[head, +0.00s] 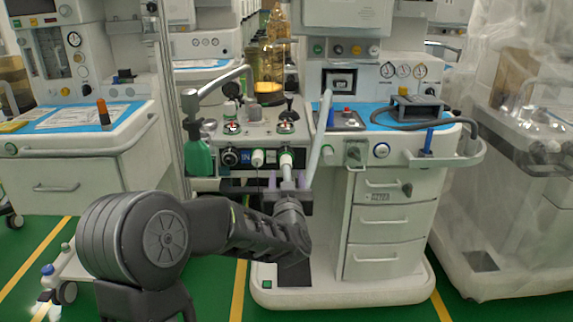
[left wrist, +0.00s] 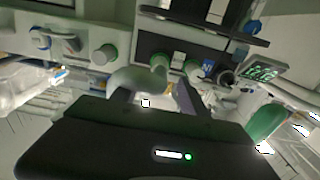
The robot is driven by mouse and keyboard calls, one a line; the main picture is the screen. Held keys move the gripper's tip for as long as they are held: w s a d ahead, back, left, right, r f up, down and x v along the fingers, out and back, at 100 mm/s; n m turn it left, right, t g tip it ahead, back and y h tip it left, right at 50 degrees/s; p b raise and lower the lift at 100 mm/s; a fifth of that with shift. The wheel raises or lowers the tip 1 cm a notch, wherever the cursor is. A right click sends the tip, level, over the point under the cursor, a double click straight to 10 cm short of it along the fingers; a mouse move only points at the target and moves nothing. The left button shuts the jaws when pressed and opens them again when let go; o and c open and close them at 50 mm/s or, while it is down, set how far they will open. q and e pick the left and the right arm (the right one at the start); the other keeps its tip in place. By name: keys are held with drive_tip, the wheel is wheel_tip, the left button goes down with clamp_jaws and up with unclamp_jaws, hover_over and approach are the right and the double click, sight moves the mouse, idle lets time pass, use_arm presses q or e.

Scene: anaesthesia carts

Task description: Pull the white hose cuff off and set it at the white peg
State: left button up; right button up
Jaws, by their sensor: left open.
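The white hose cuff (head: 286,160) sits on a port low on the cart's front panel, just beyond my left gripper. The pale hose (head: 318,138) rises from beside the gripper. My right gripper is out of view.
Another white-and-green port (head: 258,158) is close left of the cuff. A green bottle (head: 198,157) hangs further left. The worktop (head: 455,121) with a black tube and drawers (head: 388,220) lie to the right. A plastic-covered cart (head: 515,190) stands far right.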

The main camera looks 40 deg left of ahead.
sight(286, 168)
use_arm(q)
drive_tip(key=shift+x, duration=3.75)
drive_tip(key=shift+c, duration=0.4)
clamp_jaws()
drive_tip(key=shift+s, duration=0.15)
drive_tip(key=shift+v, duration=2.9)
